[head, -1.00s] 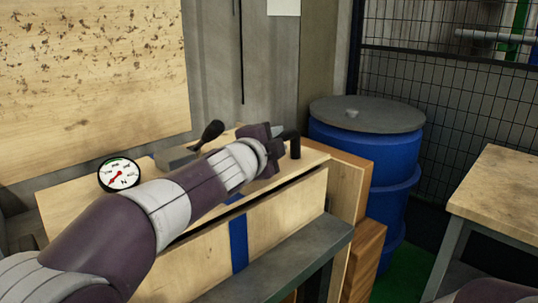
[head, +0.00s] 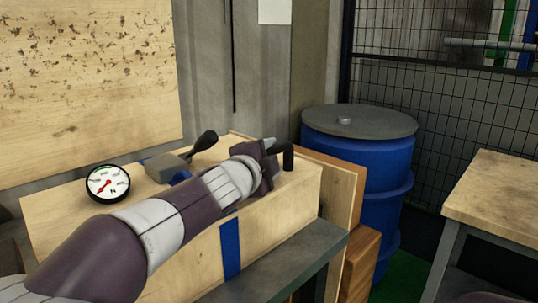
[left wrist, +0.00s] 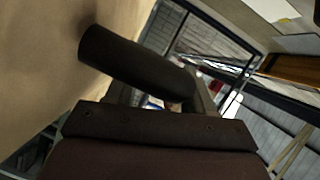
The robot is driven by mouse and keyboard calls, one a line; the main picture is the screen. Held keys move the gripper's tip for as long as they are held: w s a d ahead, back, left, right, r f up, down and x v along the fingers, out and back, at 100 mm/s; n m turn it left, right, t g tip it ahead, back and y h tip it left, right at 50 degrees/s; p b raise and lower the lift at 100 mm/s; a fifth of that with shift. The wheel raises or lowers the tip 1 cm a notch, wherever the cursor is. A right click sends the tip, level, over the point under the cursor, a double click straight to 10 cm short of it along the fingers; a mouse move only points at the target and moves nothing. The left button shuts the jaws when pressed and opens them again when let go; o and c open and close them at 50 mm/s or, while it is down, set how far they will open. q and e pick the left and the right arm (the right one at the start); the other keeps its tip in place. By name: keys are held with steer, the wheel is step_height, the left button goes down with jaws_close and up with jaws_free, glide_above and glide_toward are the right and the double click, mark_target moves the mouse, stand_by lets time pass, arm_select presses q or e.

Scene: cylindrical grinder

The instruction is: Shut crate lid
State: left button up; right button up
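The wooden crate (head: 275,205) has a blue strip (head: 230,248) down its front. Its lid (head: 60,205) lies down on the box, and no dark gap shows along the front; my left arm covers part of that edge. A bent black handle (head: 288,158) stands at the right end of the lid. My left gripper (head: 270,158) is at this handle. In the left wrist view the dark handle (left wrist: 135,62) crosses in front of the gripper's fingers, which look spread apart; contact is unclear. My right gripper is out of view.
A round gauge (head: 108,183) and a grey lever with a black knob (head: 205,141) are by the crate's top. A grey ledge (head: 300,262) runs along its front. A blue drum (head: 365,170) stands behind right, and a wooden-topped table (head: 495,195) at the right.

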arm_select(q)
steer(key=shift+r, duration=0.15)
steer(key=shift+s+a+r, duration=0.15)
steer(key=shift+s+a, duration=0.05)
steer(key=shift+s, duration=0.25)
steer(key=p+v, duration=0.1)
steer(key=v, duration=1)
steer(key=shift+s+a, duration=0.2)
steer(key=shift+s, duration=0.05)
